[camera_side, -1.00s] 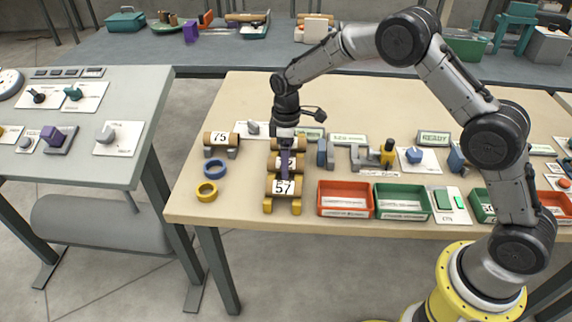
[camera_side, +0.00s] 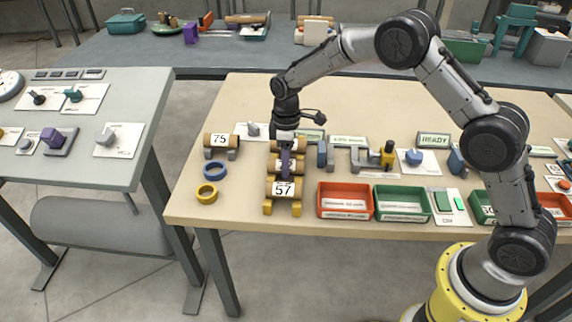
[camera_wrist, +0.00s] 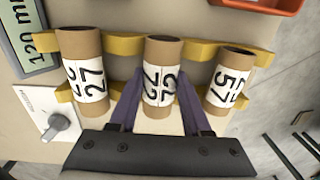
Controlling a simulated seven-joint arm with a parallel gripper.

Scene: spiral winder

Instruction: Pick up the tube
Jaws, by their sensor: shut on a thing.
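Three brown cardboard tubes with white number labels lie side by side on a yellow rack (camera_wrist: 114,44). The middle tube (camera_wrist: 159,92) has a label I cannot read for certain. My gripper (camera_wrist: 159,84) is shut on this middle tube, one purple finger on each side of it. The tube still lies at the rack, with no clear gap under it. The tube labelled 57 (camera_wrist: 229,82) is to its right in the wrist view, and the tube labelled 27 (camera_wrist: 84,75) to its left. In the side view, my gripper (camera_side: 286,160) comes down over the rack and partly hides the middle tube.
A tube labelled 75 (camera_side: 220,140) lies on a separate stand to the left. A blue ring (camera_side: 215,171) and a yellow ring (camera_side: 207,192) lie near it. Red (camera_side: 345,214) and green (camera_side: 402,219) trays stand right of the rack. A blue-grey block (camera_side: 325,155) is close beside it.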

